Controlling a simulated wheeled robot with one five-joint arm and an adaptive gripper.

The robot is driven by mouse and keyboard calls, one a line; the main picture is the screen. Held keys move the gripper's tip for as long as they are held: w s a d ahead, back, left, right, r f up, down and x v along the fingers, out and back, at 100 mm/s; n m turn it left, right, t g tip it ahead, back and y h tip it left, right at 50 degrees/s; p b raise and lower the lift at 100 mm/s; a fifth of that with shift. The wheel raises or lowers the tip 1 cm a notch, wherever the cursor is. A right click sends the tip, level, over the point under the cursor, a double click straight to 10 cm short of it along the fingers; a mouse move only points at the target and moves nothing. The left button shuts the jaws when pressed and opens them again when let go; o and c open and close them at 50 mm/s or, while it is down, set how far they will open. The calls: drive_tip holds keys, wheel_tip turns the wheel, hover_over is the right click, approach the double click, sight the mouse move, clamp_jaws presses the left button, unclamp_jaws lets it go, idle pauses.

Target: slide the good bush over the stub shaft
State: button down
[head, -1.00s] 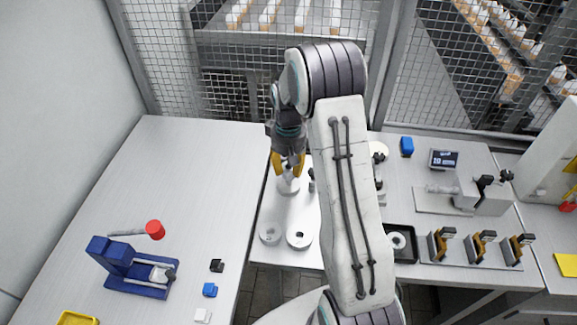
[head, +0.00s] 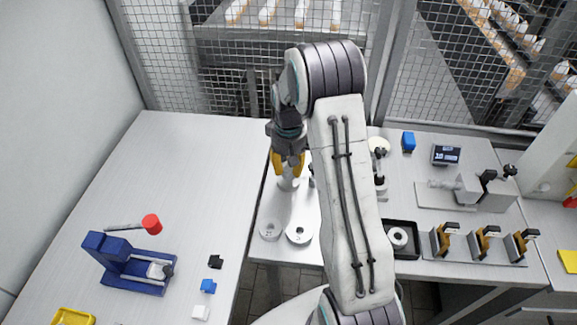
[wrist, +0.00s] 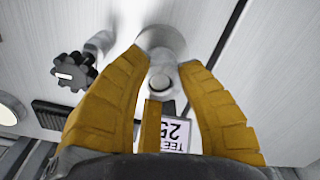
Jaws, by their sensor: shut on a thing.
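My gripper (head: 289,172) points down over the white plate left of my arm. Its yellow fingers are closed on a pale grey round piece, which I take to be the bush (wrist: 163,40); it shows at the fingertips in the wrist view. A grey cylinder with a round end, seemingly the stub shaft (wrist: 160,84), shows between the fingers. In the head view the fingers and arm hide most of this spot, and I cannot tell how far the bush sits around the shaft.
A dark tray holds a pale ring (head: 398,237) right of my arm. A black knob (wrist: 72,72) is beside the fingers. A blue press (head: 130,262) stands on the left table, mostly clear behind it.

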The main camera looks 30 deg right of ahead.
drive_tip(key=shift+f+b, duration=0.5)
drive_tip(key=shift+f, duration=0.2)
drive_tip(key=c, duration=0.9)
unclamp_jaws()
wheel_tip(320, 180, up, 12)
drive_tip(key=shift+r, duration=0.1)
drive_tip(key=shift+s, duration=0.1)
